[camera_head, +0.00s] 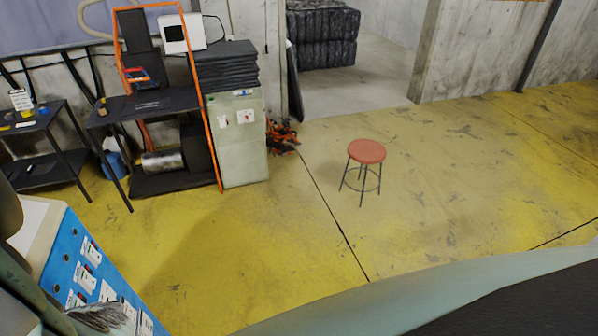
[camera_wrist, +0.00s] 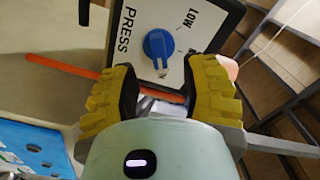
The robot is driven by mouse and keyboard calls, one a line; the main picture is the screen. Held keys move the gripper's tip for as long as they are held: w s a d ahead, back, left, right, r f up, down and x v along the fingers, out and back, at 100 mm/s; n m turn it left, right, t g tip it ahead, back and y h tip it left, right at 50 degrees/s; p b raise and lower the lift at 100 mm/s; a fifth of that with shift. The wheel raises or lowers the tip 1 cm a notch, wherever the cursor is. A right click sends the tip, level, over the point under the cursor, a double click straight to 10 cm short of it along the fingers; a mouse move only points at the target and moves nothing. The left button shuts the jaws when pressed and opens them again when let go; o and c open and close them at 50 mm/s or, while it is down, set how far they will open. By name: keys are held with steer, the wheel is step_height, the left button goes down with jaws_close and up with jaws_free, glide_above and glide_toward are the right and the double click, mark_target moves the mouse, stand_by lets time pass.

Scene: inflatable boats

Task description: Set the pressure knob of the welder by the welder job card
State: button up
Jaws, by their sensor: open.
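In the wrist view a blue round knob (camera_wrist: 158,44) sits on a white panel (camera_wrist: 190,45) with a dark frame. The panel reads "PRESS" and "LOW" beside the knob; other lettering is cut off or hidden by my right finger. My gripper (camera_wrist: 162,78) has thick yellow fingers. They are open and empty, spread to either side just below the knob in the picture, with no visible contact on it. The knob's exact pointer setting is hard to read. I cannot make out the welder job card in either view.
An orange bar (camera_wrist: 68,68) runs near the panel. Dark shelving (camera_wrist: 275,80) stands right. In the head view a blue labelled cabinet front (camera_head: 75,262) is at lower left, a black workbench (camera_head: 150,104) with an orange frame behind, and a red stool (camera_head: 366,151) on open yellow floor.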

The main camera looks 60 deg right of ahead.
steer(key=shift+b+x, duration=0.35)
steer(key=shift+x, duration=1.7)
jaws_close()
